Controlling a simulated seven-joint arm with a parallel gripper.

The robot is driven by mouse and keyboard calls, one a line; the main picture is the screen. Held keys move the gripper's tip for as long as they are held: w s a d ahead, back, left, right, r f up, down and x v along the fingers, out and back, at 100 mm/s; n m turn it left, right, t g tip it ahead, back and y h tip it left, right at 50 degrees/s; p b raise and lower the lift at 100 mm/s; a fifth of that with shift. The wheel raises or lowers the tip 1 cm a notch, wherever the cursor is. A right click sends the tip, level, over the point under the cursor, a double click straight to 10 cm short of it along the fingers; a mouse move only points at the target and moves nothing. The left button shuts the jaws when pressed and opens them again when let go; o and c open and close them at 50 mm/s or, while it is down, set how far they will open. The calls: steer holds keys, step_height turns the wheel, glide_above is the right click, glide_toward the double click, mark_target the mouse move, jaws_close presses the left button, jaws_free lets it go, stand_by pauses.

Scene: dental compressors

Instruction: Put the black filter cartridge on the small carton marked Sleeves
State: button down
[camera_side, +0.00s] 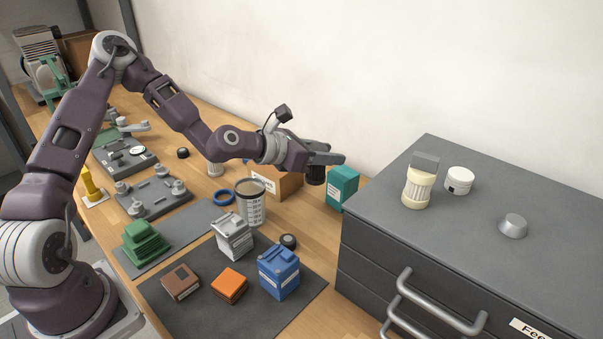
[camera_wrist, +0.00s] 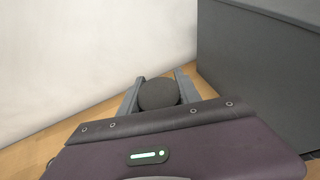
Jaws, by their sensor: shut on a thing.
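My gripper (camera_side: 328,157) is shut on the black filter cartridge (camera_side: 316,176), which hangs below the fingers near the wall. In the wrist view the cartridge's dark round end (camera_wrist: 158,93) sits between the two grey fingers. A teal carton (camera_side: 342,189) with a pale label stands just right of and below the cartridge in the side view. A brown carton (camera_side: 289,187) with a white label stands to the left, partly hidden by my gripper. Neither label is readable, so I cannot tell which is marked Sleeves. I see no clear contact between the cartridge and either carton.
A grey drawer cabinet (camera_side: 440,160) with bar handles stands close on the right, bearing a cream filter (camera_side: 418,188) and a white cap (camera_side: 460,180). A clear canister (camera_side: 250,205), a silver unit (camera_side: 233,236) and a blue unit (camera_side: 279,272) stand in front.

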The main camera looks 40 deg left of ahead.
steer(key=w+a+r+n+y, duration=0.1)
steer(key=a+r+n+y, duration=0.15)
steer(key=a, duration=0.55)
steer(key=w+a+r+n+y, duration=0.15)
steer(key=a+r, duration=0.25)
steer(key=a, duration=0.4)
steer(key=shift+m+t, duration=0.3)
steer(key=shift+t, duration=0.1)
steer(key=f, duration=0.9)
steer(key=shift+a+f, duration=0.35)
steer(key=shift+a, duration=0.05)
steer(key=c, duration=0.8)
jaws_free()
steer(key=shift+f, duration=0.1)
steer(key=shift+c, duration=0.2)
